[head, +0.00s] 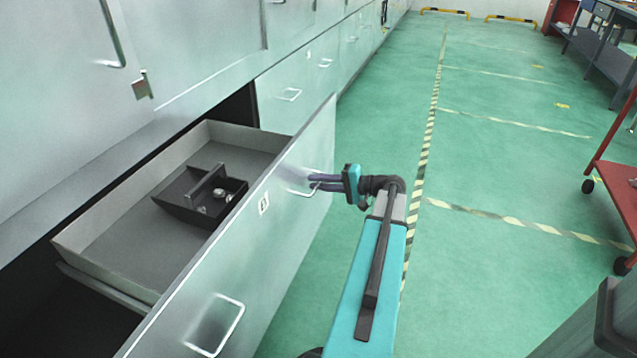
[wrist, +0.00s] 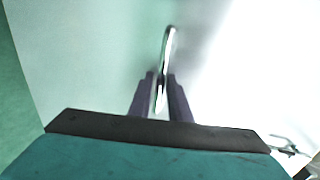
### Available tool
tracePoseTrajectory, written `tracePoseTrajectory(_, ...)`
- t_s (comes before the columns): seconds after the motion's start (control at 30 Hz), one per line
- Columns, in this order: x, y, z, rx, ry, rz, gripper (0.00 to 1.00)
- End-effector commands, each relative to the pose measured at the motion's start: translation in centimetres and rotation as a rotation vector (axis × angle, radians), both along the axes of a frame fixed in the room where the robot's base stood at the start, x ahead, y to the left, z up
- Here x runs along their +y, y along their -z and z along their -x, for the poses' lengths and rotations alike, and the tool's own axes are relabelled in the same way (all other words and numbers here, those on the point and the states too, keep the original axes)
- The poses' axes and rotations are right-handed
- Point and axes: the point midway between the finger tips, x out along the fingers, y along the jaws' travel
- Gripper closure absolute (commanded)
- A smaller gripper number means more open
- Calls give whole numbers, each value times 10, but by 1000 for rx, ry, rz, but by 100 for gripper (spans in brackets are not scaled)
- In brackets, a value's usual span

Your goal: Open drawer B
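The drawer (head: 250,235) stands pulled well out of the cabinet, its pale metal front facing right. A small label (head: 264,204) on the front is too small to read surely. The front has two wire handles, a far one (head: 303,193) and a near one (head: 228,322). My gripper (head: 314,184) is at the far handle. In the wrist view my dark fingers (wrist: 161,80) lie close on both sides of the handle (wrist: 168,45) and appear shut on it. The fingers partly hide the handle in the head view.
Inside the drawer is a dark tote (head: 178,203) with a grip bar and small shiny metal parts. Closed drawers (head: 290,90) continue along the cabinet behind. Green floor (head: 490,160) to the right is clear. A red cart (head: 618,185) stands at the right edge.

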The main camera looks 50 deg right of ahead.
Motion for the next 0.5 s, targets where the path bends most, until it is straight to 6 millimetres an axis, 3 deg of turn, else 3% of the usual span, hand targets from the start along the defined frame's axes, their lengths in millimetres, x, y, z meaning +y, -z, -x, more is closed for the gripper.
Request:
tracePoseTrajectory(0.27, -2, -2, 6, 0, 0, 0, 83)
tracePoseTrajectory(0.5, -10, -8, 29, -1, 1, -1, 83)
